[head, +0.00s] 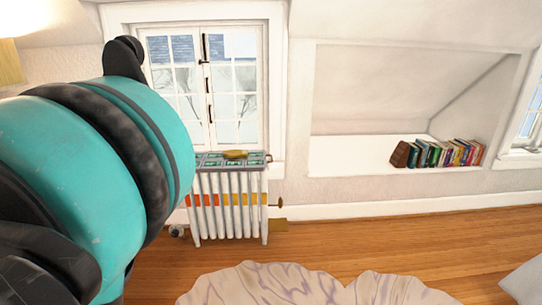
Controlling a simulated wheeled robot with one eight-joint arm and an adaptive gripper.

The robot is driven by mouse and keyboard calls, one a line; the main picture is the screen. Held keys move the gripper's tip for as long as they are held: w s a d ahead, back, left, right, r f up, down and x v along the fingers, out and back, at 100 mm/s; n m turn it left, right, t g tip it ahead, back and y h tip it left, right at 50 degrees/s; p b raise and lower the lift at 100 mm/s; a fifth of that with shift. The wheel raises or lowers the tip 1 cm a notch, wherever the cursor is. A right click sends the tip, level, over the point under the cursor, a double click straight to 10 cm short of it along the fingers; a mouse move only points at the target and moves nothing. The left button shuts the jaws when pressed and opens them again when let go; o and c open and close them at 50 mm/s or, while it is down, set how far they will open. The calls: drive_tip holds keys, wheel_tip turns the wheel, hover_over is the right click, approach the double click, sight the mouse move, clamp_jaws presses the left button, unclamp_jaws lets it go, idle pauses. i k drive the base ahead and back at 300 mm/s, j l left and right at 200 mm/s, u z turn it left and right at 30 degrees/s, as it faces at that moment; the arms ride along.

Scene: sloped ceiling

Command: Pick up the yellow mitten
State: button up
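A small yellow-brown item (235,154), which looks like the yellow mitten, lies on a flat green-and-grey patterned board (256,160) on top of the radiator under the window. It is small in the view, so its exact shape is hard to tell. My teal and black arm fills the left side of the head view, close to the camera. I cannot make out my gripper's fingers, and nothing touches the yellow item.
The white radiator (228,207) stands against the wall on the wood floor (380,241). A pale crumpled cloth or rug (270,285) lies in the foreground. A row of books (450,153) stands in the wall niche at right. Floor between cloth and radiator is clear.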

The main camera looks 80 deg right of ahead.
sight(230, 154)
drive_tip(key=z, duration=2.45)
drive_tip(key=i+j, duration=0.1)
drive_tip(key=i, duration=0.7)
drive_tip(key=i+j, duration=0.1)
drive_tip(key=i, duration=0.7)
drive_tip(key=i+j, duration=0.1)
drive_tip(key=i, duration=0.7)
drive_tip(key=l+z, duration=0.05)
